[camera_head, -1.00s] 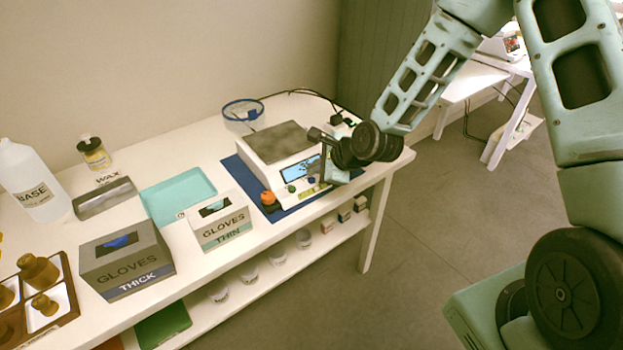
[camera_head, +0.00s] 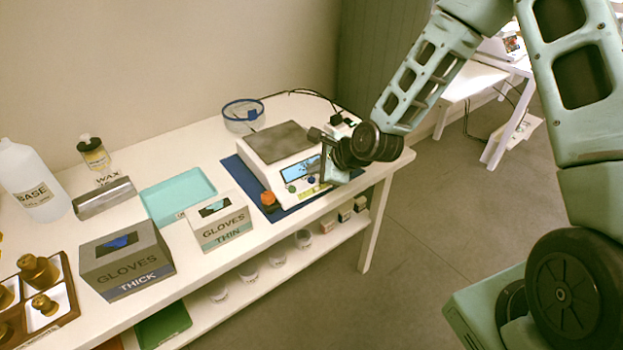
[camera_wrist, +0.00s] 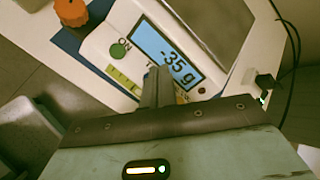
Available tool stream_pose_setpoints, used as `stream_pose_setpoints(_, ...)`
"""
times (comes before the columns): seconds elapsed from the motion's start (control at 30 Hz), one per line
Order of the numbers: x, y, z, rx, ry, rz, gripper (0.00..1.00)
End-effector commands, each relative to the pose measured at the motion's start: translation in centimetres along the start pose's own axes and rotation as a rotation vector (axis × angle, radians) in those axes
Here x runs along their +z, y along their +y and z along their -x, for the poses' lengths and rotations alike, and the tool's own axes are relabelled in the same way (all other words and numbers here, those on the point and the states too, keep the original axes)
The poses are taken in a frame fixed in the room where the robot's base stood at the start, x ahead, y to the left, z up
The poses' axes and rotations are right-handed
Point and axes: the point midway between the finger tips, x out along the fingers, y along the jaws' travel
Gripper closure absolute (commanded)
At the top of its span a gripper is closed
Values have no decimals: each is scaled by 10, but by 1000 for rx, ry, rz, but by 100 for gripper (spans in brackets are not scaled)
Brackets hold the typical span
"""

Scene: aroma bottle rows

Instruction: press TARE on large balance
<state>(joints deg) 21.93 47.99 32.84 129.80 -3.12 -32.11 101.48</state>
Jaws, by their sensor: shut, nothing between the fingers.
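The large balance (camera_head: 278,143) is a white box with a grey pan, standing on a blue mat (camera_head: 237,168) near the right end of the table. Its blue display (camera_wrist: 167,55) reads -35 g in the wrist view. A green button (camera_wrist: 119,50) beside the display is labelled ON. A blue button (camera_head: 311,180) sits right of it on the front panel; in the wrist view my fingers largely cover that area and its lettering. My gripper (camera_wrist: 157,78) is shut and empty, its tips over the panel just below the display. I cannot tell whether they touch it.
An orange knob (camera_head: 268,199) stands at the balance's front left corner. A clear blue-rimmed dish (camera_head: 242,112) is behind it, with black cables (camera_head: 312,94) alongside. Glove boxes (camera_head: 222,222) and a teal tray (camera_head: 178,195) lie left. Open floor is to the right.

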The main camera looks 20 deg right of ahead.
Motion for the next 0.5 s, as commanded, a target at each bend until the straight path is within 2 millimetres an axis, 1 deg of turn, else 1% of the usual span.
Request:
stream_pose_setpoints(0.27,0,0,-1,0,0,0,100)
stream_pose_setpoints(0.5,-4,4,-6,0,0,0,100)
